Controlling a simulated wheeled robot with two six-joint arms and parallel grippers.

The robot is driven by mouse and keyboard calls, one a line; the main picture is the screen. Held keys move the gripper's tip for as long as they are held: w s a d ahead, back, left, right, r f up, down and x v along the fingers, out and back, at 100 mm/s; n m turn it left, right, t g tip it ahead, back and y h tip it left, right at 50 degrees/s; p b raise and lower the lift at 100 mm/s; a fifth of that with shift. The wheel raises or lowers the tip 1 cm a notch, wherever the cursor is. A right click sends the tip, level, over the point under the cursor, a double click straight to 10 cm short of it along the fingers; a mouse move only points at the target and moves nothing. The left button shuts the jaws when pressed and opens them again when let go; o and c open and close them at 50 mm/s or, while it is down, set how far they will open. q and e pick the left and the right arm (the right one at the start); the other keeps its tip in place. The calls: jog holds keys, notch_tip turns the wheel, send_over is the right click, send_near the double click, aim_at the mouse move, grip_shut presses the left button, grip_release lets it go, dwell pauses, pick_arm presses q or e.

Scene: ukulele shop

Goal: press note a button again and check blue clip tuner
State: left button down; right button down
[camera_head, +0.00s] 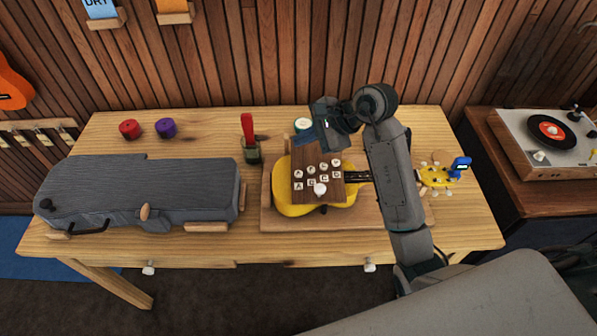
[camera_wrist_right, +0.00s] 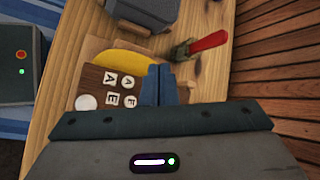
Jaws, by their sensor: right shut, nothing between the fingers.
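A brown board (camera_head: 331,197) with white lettered buttons sits over the yellow ukulele (camera_head: 285,205). The A button (camera_head: 298,186) is at its front left; it also shows in the right wrist view (camera_wrist_right: 111,79). A round white knob (camera_head: 320,189) is at the board's front edge. The blue clip tuner (camera_head: 461,164) stands on the ukulele's headstock at the right; its display is too small to read. My right gripper (camera_head: 309,137) is shut and empty, at the board's back edge; its blue fingertips (camera_wrist_right: 158,84) are beside the buttons, not over A. My left gripper is out of view.
A grey case (camera_head: 140,190) fills the table's left side. A red-handled tool (camera_head: 247,128) stands behind the ukulele, near my right gripper. A turntable (camera_head: 545,140) is on a separate cabinet.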

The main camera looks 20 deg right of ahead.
jog(key=shift+f, duration=0.1)
jog(key=b, duration=0.5)
send_over(299, 174)
jog(key=d, duration=0.1)
notch_tip(299, 174, down, 8)
jog(key=shift+r, duration=0.1)
jog(key=shift+f+b, duration=0.35)
jog(key=shift+f, duration=0.05)
jog(key=shift+f, duration=0.1)
dwell(1.4)
jog(key=shift+f+b, duration=0.3)
jog(key=shift+b, duration=0.35)
jog(key=shift+s+f+b, duration=0.1)
jog(key=shift+f+b, duration=0.45)
jog(key=shift+b, duration=0.15)
dwell(0.4)
jog(key=shift+r, duration=0.2)
jog(key=shift+r+p, duration=0.4)
jog(key=shift+r, duration=0.4)
